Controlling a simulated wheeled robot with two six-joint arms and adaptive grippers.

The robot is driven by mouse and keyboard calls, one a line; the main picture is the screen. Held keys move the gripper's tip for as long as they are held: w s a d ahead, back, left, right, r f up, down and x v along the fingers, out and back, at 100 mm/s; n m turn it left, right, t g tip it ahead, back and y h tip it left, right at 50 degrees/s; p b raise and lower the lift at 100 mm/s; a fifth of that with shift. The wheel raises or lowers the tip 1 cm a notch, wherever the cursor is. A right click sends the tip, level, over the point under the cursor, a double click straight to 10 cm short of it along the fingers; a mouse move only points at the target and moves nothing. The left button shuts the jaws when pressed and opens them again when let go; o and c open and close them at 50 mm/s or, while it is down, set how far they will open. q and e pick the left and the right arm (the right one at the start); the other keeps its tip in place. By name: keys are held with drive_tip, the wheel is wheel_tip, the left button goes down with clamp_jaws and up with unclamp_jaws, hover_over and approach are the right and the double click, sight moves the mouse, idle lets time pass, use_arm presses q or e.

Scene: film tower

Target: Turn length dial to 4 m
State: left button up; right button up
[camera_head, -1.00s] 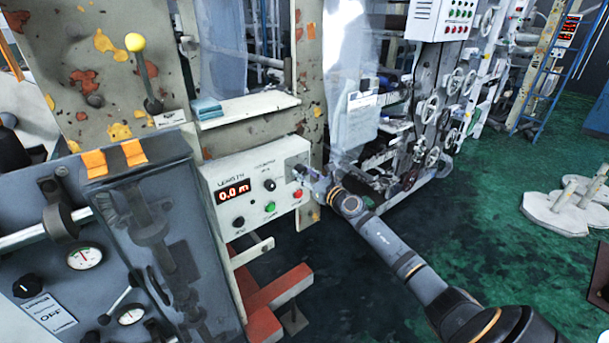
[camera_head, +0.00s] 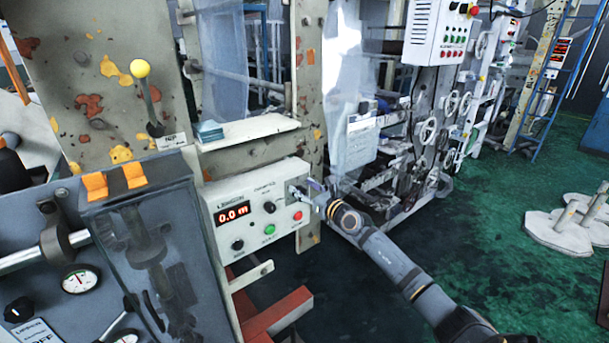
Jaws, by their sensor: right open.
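A white control panel (camera_head: 254,232) hangs left of centre, with a red-lit display (camera_head: 233,214) reading 0.0 m under a label that looks like LENGTH. A black knob (camera_head: 238,245) sits below the display, and another black knob (camera_head: 269,207) sits right of it. Which knob is the length dial I cannot tell. My right gripper (camera_head: 308,191) is open at the panel's upper right corner, above the red button and to the right of both knobs. Its fingertips are small, and I cannot tell whether they touch the panel. My left gripper is not in view.
A green button (camera_head: 270,229) and a red button (camera_head: 297,215) are on the panel. A lever with a yellow ball (camera_head: 140,68) stands behind at upper left. A grey cabinet (camera_head: 150,255) is close on the left.

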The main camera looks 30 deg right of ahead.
sight(304, 169)
wheel_tip(304, 169, up, 7)
drive_tip(key=shift+f, duration=0.1)
idle(0.6)
